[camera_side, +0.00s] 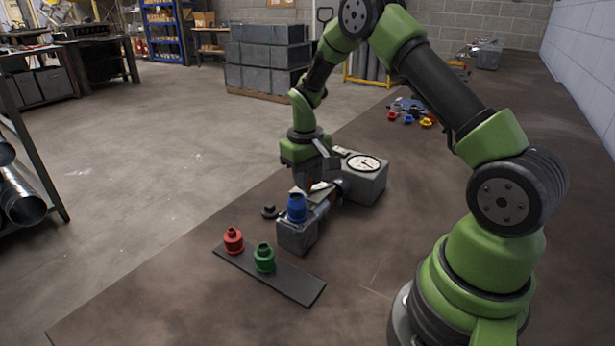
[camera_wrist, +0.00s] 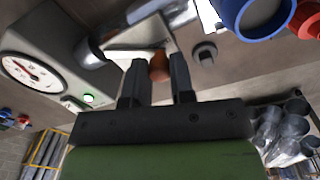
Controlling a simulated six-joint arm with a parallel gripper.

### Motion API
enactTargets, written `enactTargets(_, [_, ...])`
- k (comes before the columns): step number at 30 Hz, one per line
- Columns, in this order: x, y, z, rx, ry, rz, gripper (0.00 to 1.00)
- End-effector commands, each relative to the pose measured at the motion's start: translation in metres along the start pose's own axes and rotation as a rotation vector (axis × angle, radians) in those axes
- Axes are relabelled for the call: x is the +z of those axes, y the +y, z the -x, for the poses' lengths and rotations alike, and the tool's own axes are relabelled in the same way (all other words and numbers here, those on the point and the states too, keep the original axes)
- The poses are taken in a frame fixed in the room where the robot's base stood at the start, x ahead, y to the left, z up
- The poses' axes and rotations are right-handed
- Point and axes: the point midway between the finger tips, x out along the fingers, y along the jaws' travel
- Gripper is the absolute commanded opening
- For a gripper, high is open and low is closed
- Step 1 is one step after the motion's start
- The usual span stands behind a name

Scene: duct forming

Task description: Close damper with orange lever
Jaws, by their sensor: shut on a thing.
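The orange lever (camera_wrist: 159,66) shows in the wrist view between the tips of my gripper (camera_wrist: 157,80), against the grey metal duct. My gripper is shut on the lever. In the side view my gripper (camera_side: 312,180) reaches down over the duct assembly and hides most of the lever. The damper plate inside the duct cannot be seen. A grey box with a round white dial (camera_side: 362,163) stands at the right end of the duct.
A blue fitting (camera_side: 296,207) stands on the grey block at the duct's near end. A red fitting (camera_side: 233,240) and a green fitting (camera_side: 264,257) stand on a dark strip in front. A small dark knob (camera_side: 269,211) lies left of the duct. The table's right part is mostly clear.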

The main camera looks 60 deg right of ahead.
Motion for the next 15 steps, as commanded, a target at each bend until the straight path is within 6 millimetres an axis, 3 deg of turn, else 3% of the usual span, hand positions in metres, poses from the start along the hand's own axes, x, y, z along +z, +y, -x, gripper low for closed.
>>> enactTargets(8, [-0.004,0.001,0.0,0.0,-0.003,-0.076,0.0])
enactTargets(15, [-0.014,0.004,0.0,0.0,-0.011,-0.252,0.0])
